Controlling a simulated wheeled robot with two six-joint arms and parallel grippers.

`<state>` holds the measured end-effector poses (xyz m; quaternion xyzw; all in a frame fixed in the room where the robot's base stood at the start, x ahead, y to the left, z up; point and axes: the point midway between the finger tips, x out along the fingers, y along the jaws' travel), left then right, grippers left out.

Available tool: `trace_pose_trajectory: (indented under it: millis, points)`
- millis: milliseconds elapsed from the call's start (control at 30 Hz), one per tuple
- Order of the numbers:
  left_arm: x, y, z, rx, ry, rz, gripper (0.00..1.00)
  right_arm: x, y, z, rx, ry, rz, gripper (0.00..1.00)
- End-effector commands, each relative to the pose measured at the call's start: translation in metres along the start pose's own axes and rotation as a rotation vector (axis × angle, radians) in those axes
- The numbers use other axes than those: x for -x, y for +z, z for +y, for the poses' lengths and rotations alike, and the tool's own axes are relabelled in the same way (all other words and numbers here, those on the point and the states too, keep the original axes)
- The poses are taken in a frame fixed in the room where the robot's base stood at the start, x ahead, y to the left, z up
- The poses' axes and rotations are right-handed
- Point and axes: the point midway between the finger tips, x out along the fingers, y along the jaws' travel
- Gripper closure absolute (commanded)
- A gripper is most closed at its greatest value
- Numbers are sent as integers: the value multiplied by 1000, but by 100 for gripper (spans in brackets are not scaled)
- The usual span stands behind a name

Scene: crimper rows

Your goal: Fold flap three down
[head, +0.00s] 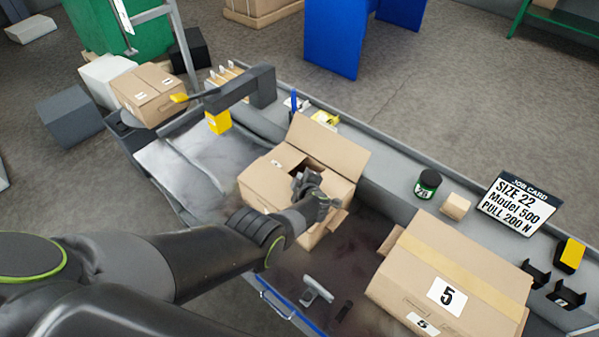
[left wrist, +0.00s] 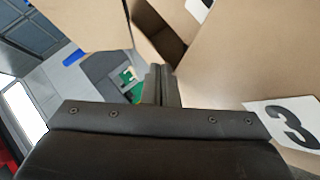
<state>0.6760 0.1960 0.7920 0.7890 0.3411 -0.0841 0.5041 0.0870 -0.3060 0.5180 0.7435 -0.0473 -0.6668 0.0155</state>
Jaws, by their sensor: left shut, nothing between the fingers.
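An open cardboard box (head: 262,188) stands on the bench in the middle of the head view. One flap (head: 328,150) stands up at its far side. A flap with a small white label lies over the left part of the top, and a dark gap shows into the box. My left gripper (head: 306,181) is shut and empty at the box's near right side, close to the gap. In the left wrist view its fingers (left wrist: 160,84) are together between cardboard panels. The panel at right (left wrist: 235,60) carries a white label with a black 3 (left wrist: 290,122). I cannot tell whether the fingers touch cardboard.
A closed box marked 5 (head: 452,262) stands at the right. A job card (head: 519,203), a dark jar (head: 428,184) and a small tan block (head: 456,206) are along the far ledge. A grey tool (head: 317,290) lies near the front edge.

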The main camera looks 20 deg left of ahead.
Motion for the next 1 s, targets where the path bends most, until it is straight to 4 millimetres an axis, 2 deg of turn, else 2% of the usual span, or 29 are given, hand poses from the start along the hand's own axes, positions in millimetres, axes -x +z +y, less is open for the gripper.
trace_pose_trajectory:
  millis: [400,833,1000]
  points:
    - [3,3,-8,-35,-35,1,100,2,1,2,1,2,-2,64]
    - [3,3,-8,-35,-36,0,100,3,3,2,0,2,-4,64]
    - [6,0,-3,-35,-35,0,100,9,2,2,0,2,-4,64]
